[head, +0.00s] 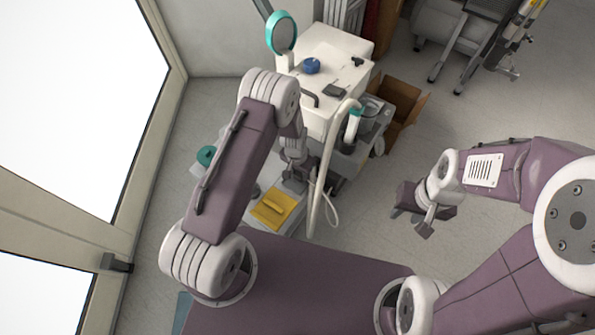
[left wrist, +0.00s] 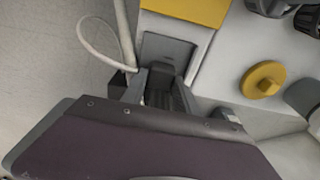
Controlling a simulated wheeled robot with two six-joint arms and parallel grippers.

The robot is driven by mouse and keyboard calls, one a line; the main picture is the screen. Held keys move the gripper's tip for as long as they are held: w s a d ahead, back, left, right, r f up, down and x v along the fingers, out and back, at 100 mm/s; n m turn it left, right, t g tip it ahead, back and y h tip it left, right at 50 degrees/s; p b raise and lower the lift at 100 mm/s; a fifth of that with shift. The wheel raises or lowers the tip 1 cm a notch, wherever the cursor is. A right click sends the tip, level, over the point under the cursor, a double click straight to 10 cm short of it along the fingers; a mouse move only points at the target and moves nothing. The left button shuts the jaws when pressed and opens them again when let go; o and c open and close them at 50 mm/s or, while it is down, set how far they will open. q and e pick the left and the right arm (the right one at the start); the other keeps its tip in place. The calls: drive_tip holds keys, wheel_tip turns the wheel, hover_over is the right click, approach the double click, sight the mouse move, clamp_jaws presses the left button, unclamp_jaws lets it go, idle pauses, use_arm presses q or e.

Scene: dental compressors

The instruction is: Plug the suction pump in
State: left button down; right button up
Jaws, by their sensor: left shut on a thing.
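My left gripper (head: 293,186) reaches down beside a low white unit with a yellow panel (head: 274,207). In the left wrist view the gripper (left wrist: 160,98) is shut on a dark grey piece (left wrist: 168,76), which looks like a plug. It is up against a grey recessed plate (left wrist: 166,48) next to the yellow panel (left wrist: 182,8). Whether the plug is seated in the plate is hidden. A white cable (left wrist: 97,42) loops beside it and also shows in the head view (head: 333,214). My right gripper (head: 426,222) hangs over clear floor; its jaws are too small to read.
A white cabinet (head: 330,75) with a blue knob (head: 312,66) and a thick white hose (head: 325,165) stands behind the gripper. An open cardboard box (head: 402,100) sits to its right. A yellow knob (left wrist: 263,79) lies near the gripper. Floor at the right is free.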

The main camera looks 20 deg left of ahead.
use_arm(q)
drive_tip(key=shift+w+d, duration=0.1)
drive_tip(key=shift+d, duration=0.05)
drive_tip(key=shift+s, duration=0.2)
drive_tip(key=shift+s+a, duration=0.1)
drive_tip(key=shift+a, duration=0.25)
drive_tip(key=shift+s+a, duration=0.2)
drive_tip(key=shift+f+b, duration=0.35)
drive_tip(key=shift+f, duration=0.3)
idle(1.1)
drive_tip(key=c, duration=0.9)
unclamp_jaws()
drive_tip(key=shift+o, duration=0.2)
